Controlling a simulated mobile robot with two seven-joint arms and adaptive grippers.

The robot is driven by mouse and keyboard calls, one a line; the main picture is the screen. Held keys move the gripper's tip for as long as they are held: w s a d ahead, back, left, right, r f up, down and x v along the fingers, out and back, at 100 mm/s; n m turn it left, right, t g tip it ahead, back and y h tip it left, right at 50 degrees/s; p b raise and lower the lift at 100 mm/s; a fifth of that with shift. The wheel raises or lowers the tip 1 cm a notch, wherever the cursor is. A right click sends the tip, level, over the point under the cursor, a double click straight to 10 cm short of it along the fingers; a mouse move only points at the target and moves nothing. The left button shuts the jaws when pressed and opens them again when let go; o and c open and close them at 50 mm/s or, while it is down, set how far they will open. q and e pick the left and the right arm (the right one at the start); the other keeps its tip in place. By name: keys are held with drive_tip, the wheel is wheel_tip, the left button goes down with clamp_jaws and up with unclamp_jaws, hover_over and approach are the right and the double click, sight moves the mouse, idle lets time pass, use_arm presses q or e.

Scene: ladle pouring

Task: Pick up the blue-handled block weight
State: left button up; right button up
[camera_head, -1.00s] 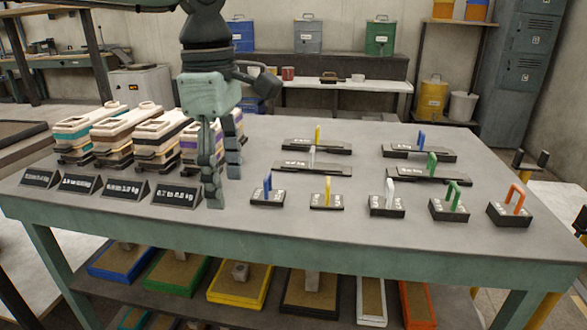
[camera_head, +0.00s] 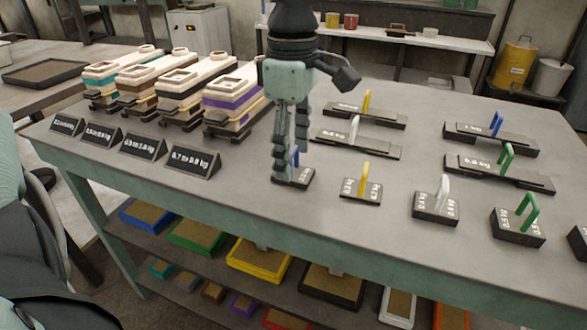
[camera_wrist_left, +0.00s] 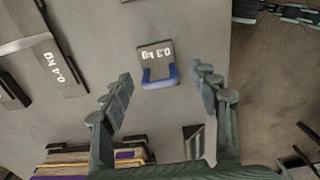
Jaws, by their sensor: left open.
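The blue-handled block weight (camera_head: 294,178) is a small dark block with an upright blue handle on the table's front part. In the left wrist view the block (camera_wrist_left: 156,54) reads 0.3 kg, and its blue handle (camera_wrist_left: 160,81) appears between the fingertips. My left gripper (camera_head: 288,165) points down at the block, open and empty. Its fingers partly hide the block and handle in the head view. In the wrist view there are gaps on both sides of the handle; I cannot tell the exact height of the fingertips above the block. My right gripper is not in view.
Block weights with yellow (camera_head: 360,190), white (camera_head: 435,206) and green (camera_head: 517,228) handles stand to the right. Long flat weights (camera_head: 490,140) lie behind. Label signs (camera_head: 192,160) and stacked cases (camera_head: 235,98) stand to the left. Bare table lies between the signs and the block.

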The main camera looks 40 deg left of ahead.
use_arm(q)
drive_tip(key=shift+f, duration=0.6)
clamp_jaws()
drive_tip(key=shift+w+r, duration=0.1)
drive_tip(key=shift+r, duration=0.05)
